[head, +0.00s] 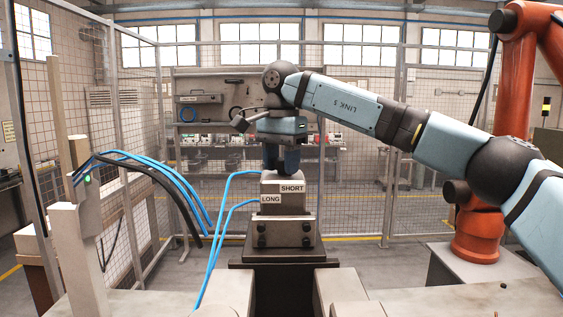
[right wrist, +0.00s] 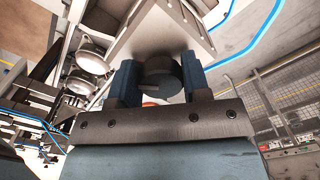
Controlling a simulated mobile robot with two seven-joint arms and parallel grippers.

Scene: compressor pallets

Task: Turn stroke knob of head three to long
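The machine head (head: 284,206) stands in the middle of the head view, a grey block with a SHORT label (head: 291,188) and a LONG label (head: 271,199) on its front. My right gripper (head: 282,170) points straight down onto its top. In the right wrist view the dark round stroke knob (right wrist: 161,76) fills the gap between the two blue fingers of my right gripper (right wrist: 160,80), which look shut on it. The knob's pointer and setting cannot be made out. No head number is readable. My left gripper is not in view.
Blue hoses (head: 216,235) run on the left of the head, near a post (head: 80,240). An orange robot arm (head: 482,200) stands at the right. A wire fence and a workbench (head: 245,150) are behind. Grey surfaces lie in front on both sides.

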